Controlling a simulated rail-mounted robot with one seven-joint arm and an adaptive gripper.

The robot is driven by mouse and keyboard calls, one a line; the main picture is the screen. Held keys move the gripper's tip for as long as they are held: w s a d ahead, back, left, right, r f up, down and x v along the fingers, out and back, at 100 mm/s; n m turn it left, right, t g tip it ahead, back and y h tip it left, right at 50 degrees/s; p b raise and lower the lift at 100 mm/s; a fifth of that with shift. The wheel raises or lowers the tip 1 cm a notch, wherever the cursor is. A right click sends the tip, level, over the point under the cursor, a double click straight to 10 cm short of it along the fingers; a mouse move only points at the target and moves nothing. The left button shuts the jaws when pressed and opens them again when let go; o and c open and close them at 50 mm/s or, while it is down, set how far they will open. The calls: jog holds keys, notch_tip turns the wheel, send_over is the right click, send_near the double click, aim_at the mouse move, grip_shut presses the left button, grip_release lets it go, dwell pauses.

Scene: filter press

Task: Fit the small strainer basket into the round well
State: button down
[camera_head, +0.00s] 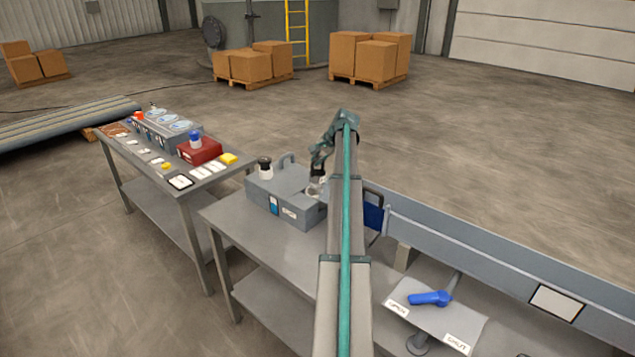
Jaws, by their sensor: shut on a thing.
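A grey box-shaped housing (265,194) stands on the near grey bench. My gripper (317,182) is over the right end of its top, partly hidden by my arm. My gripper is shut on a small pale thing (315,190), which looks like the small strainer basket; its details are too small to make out. I cannot tell whether it hangs above the housing or touches it. The round well cannot be made out from here. A white cylinder with a black top (265,168) stands on the left end of the housing, next to an upright grey handle (287,161).
The bench (235,222) has bare top left of the housing. A dark blue panel (373,216) stands right of my arm. A blue lever (431,298) sits on a plate with labels. Another table (152,173) at left holds a red box (199,150) and several small parts.

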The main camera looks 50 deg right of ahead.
aim_at(318, 175)
jog(key=shift+f+p, duration=0.8)
jog(key=shift+f, duration=2.7)
jog(key=shift+f, duration=0.3)
jog(key=c, duration=1.2)
grip_release()
jog(key=shift+r, duration=0.25)
jog(key=b+v, duration=0.2)
jog(key=v, duration=1)
jog(key=shift+r+b, duration=0.1)
jog(key=shift+b, duration=0.25)
jog(key=shift+o, duration=0.2)
jog(key=o, duration=1.2)
jog(key=shift+c, duration=0.2)
